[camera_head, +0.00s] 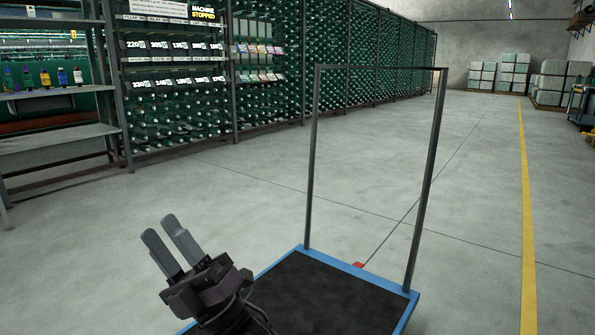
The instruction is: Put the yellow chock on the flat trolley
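The flat trolley (325,300) stands right in front of me, with a black deck, a blue rim and a tall dark push-handle frame at its far edge. Its near part is cut off by the picture's bottom edge. I do not see the yellow chock in this view.
A small red item (358,265) shows at the trolley's far rim. Grey shelves with bottles (62,76) stand at the left, beside a long rack of green spools (175,110). Wrapped stacks (548,82) stand far right. The floor (460,210) beyond the trolley is clear, with a yellow line.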

